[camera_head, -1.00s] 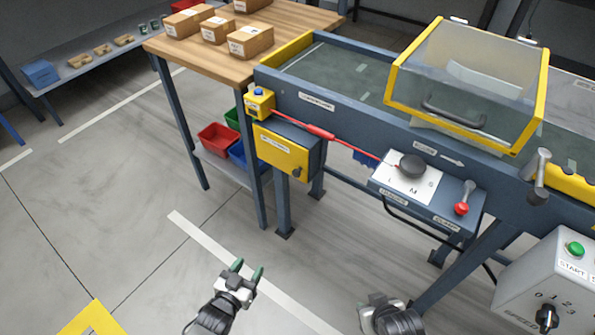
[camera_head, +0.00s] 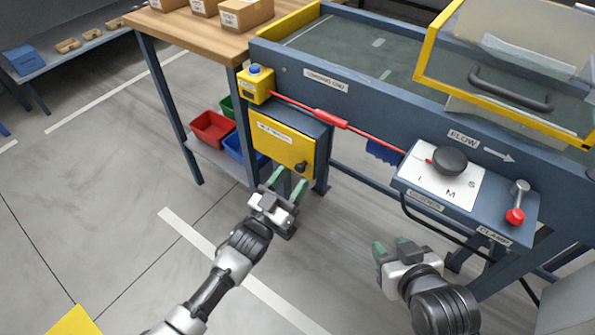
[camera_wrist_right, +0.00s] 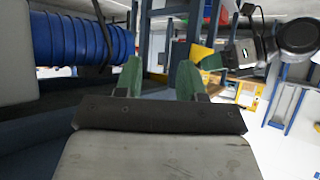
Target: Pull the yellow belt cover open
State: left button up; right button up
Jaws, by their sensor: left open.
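A yellow cover (camera_head: 278,141) with a label and a small black knob (camera_head: 301,167) forms the front of a blue-grey box under the left end of the conveyor. It looks shut. My left gripper (camera_head: 288,184) is open, its green fingertips just below the knob in the picture; I cannot tell whether they touch the cover. My right gripper (camera_head: 391,246) is lower right, in front of the conveyor's control panel. In the right wrist view its two fingers (camera_wrist_right: 158,78) stand apart with nothing between them.
A clear guard with a yellow frame (camera_head: 428,75) and black handle sits over the belt. A red pull cord (camera_head: 332,119) runs along the conveyor side. The panel (camera_head: 440,176) has a dial and red-tipped lever. Bins (camera_head: 211,129) stand under the wooden table.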

pick_arm(q)
jog(key=shift+x, duration=1.45)
jog(key=shift+c, duration=0.3)
grip_shut()
